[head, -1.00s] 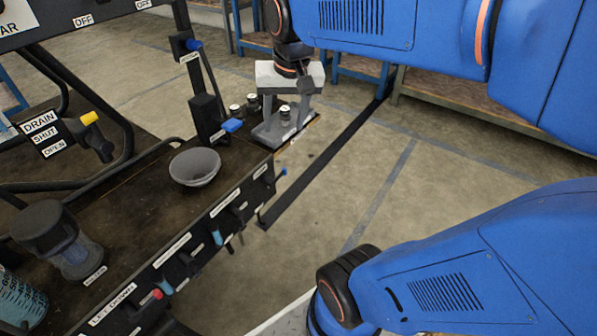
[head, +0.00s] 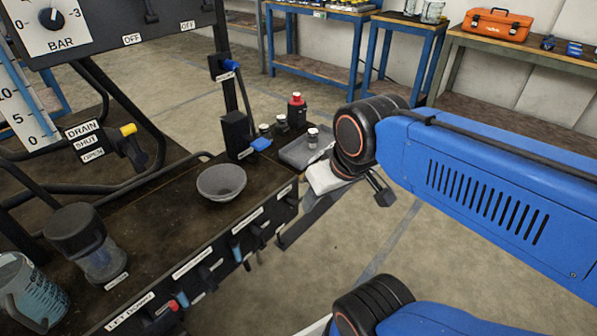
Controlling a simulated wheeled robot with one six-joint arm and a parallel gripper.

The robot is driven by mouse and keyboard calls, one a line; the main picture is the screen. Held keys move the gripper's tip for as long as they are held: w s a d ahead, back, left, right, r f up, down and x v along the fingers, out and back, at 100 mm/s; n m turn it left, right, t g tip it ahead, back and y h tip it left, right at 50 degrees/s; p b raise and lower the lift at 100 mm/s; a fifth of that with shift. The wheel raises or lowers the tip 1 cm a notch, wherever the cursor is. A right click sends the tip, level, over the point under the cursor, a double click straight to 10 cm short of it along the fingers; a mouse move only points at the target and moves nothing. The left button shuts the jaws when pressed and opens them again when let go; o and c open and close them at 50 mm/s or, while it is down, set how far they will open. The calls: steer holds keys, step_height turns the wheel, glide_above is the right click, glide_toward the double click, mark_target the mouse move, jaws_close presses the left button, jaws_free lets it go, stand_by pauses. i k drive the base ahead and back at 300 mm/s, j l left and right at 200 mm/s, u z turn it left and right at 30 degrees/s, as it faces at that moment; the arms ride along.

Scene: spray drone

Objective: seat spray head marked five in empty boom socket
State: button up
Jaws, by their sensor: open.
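Several small dark cylinders with pale tops, which look like spray heads, are at the far end of the bench in the head view. Two stand beside the black post, one (head: 265,130) nearer it and one (head: 281,122) behind. Another (head: 313,137) stands on the grey tray (head: 292,156). Their markings are too small to read, so I cannot tell which is five. I cannot make out the empty boom socket. My gripper (head: 310,206) is open, just right of the tray and beyond the bench edge, with nothing seen between its fingers. My wrist partly covers the tray's right side.
A grey bowl (head: 221,182) and a dark-lidded jar (head: 90,245) sit on the bench. Labelled valves line its front edge. Open floor lies right.

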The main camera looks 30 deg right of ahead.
mark_target(264, 129)
steer(key=u, duration=1.4)
steer(key=z, duration=1.6)
steer(key=i+j+u, duration=0.1)
steer(key=j, duration=0.25)
steer(key=i+j+u, duration=0.1)
steer(key=i+j, duration=0.15)
